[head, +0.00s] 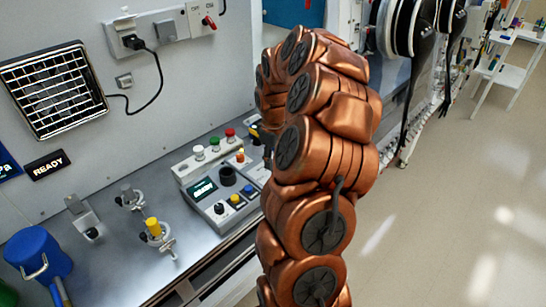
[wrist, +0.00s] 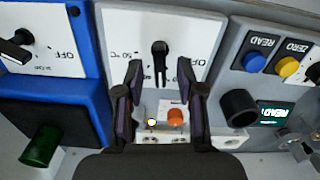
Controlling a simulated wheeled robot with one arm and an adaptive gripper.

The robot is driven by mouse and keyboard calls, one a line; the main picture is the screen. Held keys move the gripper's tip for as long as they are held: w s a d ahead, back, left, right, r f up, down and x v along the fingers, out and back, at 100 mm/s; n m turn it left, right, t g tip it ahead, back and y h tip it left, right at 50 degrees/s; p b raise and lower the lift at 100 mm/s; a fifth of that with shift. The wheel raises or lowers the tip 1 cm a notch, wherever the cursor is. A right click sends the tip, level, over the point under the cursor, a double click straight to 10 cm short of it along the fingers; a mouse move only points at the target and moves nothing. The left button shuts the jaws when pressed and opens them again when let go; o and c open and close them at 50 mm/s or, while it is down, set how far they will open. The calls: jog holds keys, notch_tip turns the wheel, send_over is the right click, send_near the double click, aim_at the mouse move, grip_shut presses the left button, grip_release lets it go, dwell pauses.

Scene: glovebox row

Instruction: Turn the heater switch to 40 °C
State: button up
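In the wrist view the heater switch (wrist: 160,62) is a black pointer knob on a white plate (wrist: 115,25). Its long black bar runs up and down in the picture. OFF is printed to its right and a °C mark to its left; a 40 mark cannot be made out. My gripper (wrist: 160,70) is open, with one dark finger on each side of the knob's lower end and visible gaps between. I cannot tell whether the fingertips reach the knob's depth. In the head view my copper-coloured arm hides the switch.
A blue-framed unit (wrist: 65,45) with another OFF knob stands left in the wrist view. A grey panel (wrist: 235,75) with READ and ZERO buttons is close on the right. An orange lamp (wrist: 175,117) lies between my fingers. A clamp stand (head: 160,235) stands on the bench.

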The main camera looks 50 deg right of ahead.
grip_shut()
dwell(0.3)
